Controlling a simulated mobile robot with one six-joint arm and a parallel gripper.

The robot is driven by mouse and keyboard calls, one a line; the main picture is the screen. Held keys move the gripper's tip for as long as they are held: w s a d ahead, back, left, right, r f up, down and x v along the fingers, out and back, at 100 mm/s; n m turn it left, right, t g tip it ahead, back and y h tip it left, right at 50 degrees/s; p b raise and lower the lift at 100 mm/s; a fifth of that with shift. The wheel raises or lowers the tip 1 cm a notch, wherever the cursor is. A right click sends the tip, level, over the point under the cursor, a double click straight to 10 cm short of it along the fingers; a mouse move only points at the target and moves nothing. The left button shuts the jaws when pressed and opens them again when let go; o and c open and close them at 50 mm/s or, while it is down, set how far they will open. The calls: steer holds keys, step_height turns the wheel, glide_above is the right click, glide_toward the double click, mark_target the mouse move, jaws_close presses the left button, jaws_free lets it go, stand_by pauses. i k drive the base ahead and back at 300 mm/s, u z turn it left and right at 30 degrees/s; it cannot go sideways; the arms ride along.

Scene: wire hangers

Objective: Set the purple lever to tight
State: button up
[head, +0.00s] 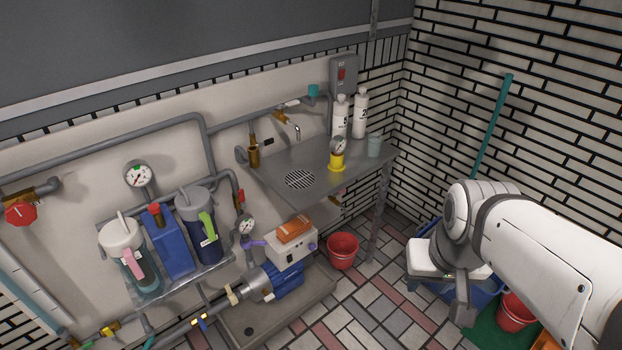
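The purple lever (254,244) is small in the head view. It sticks out to the left of the white box (291,245) on top of the blue pump (274,281), just below a round gauge (245,226). Its exact setting and any "tight" marking are too small to read. My white arm (545,245) reaches in from the right and bends down at its joint. Its end is far to the right of the lever, over the floor by the right wall. I cannot make out the gripper's fingers or anything held.
A metal sink table (290,152) with bottles and a yellow-based gauge stands above and behind the pump. A red bucket (343,250) is right of the pump. Filter housings (200,225) and pipes crowd the left. Tiled floor (378,292) is clear between the bucket and my arm.

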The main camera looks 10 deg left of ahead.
mark_target(248, 246)
steer(key=z, duration=1.85)
steer(key=k, duration=1.7)
steer(key=u, duration=1.6)
steer(key=i, duration=1.45)
